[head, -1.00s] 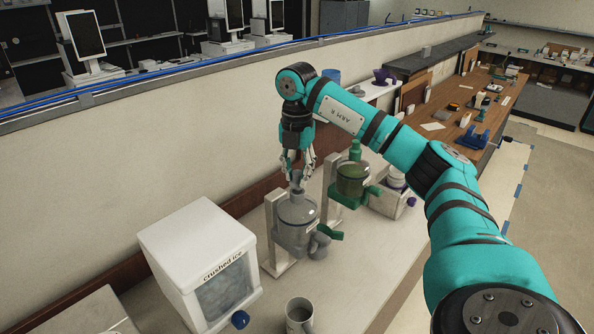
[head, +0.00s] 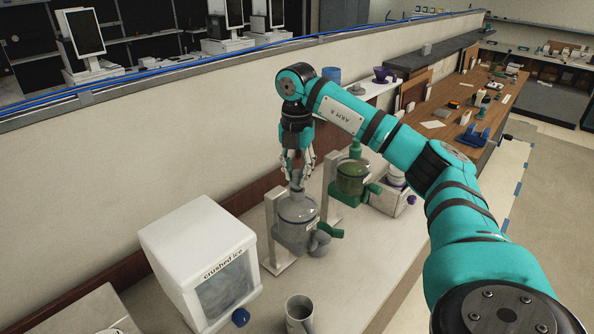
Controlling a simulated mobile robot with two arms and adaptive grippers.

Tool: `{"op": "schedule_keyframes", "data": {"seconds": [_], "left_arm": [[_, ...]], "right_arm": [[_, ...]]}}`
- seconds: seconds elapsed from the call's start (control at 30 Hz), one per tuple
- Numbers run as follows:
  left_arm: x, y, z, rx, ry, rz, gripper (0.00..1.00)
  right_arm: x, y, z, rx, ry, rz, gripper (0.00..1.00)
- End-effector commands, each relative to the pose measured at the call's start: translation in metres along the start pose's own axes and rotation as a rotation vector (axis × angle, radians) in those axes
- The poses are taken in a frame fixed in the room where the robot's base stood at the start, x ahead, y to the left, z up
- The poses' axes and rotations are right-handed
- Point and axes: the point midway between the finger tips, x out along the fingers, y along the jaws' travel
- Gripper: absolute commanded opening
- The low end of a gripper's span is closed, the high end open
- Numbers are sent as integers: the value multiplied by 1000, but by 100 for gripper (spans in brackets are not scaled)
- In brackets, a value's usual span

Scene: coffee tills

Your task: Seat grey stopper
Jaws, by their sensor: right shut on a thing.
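The grey dispenser (head: 296,236) is a rounded jar on a white stand with a grey tap, on the counter at the middle of the head view. My right gripper (head: 298,182) points down directly above its top. It is shut on the grey stopper (head: 297,188), which is mostly covered by the fingers. The stopper is at the jar's mouth; I cannot tell how deep it sits. My left gripper is out of view.
A white crushed ice box (head: 165,241) stands at left and a grey mug (head: 299,312) in front. A green dispenser (head: 351,179) with a green stopper (head: 355,148) stands just behind right. A low wall (head: 90,170) runs along the counter's back.

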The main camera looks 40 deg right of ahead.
Motion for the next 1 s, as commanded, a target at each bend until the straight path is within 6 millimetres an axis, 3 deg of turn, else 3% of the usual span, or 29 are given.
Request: {"op": "schedule_keyframes", "data": {"seconds": [0.5, 0.9, 0.93, 1.0], "left_arm": [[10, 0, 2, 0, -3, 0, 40], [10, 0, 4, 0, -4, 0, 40], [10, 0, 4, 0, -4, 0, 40], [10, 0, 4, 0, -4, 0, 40]], "right_arm": [[17, 0, 0, 0, 0, -1, 0], [18, 0, 0, 0, 0, -1, 0], [18, 0, 0, 0, 0, -1, 28], [18, 0, 0, 0, 0, -1, 37]]}}
